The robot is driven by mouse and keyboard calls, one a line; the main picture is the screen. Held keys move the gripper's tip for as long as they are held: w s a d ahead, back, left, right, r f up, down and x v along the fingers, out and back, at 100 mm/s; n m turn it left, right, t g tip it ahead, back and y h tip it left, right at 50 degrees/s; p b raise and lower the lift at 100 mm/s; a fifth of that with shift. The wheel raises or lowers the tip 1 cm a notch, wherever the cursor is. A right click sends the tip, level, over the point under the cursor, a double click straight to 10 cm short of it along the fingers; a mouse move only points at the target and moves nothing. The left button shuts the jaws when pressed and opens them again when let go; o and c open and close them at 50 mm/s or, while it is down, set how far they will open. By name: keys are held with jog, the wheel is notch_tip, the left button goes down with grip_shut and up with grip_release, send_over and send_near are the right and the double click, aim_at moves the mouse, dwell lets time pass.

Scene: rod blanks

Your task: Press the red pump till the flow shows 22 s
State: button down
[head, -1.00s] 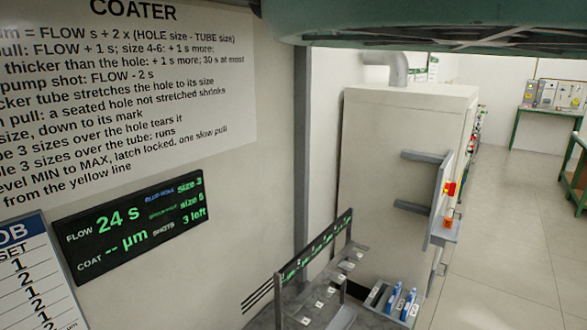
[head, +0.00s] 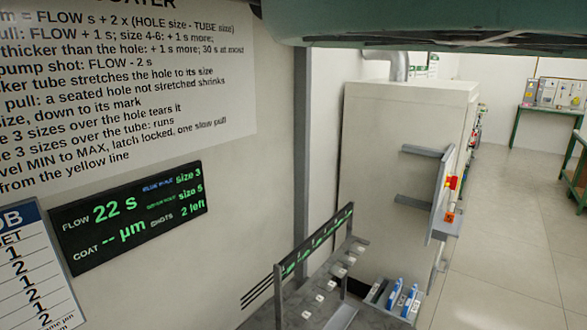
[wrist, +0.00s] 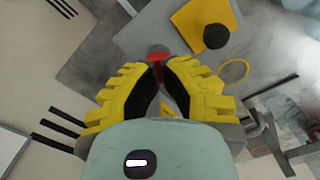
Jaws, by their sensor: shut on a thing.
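The dark display (head: 130,220) on the wall in the head view reads FLOW 22 s in green. It also reads COAT "-- µm", size 3, size 5 and SHOTS 2 left. The red pump (wrist: 158,57) shows in the wrist view at and between the fingertips. My gripper (wrist: 163,75), with yellow and black fingers, is shut on it. The fingers hide part of the pump. My gripper is not in the head view.
A white rule sheet (head: 120,85) hangs above the display. A grey rack (head: 330,270) and blue-and-white items (head: 398,292) stand in front of a white cabinet (head: 390,150). A black knob (wrist: 216,36) on a yellow plate is near the pump. Open floor (head: 510,240) lies right.

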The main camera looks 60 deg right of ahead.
jog(key=shift+r, duration=0.1)
jog(key=shift+r+p, duration=2.6)
jog(key=shift+r, duration=0.1)
notch_tip(320, 180, up, 6)
jog(key=p, duration=0.6)
jog(key=shift+s, duration=0.1)
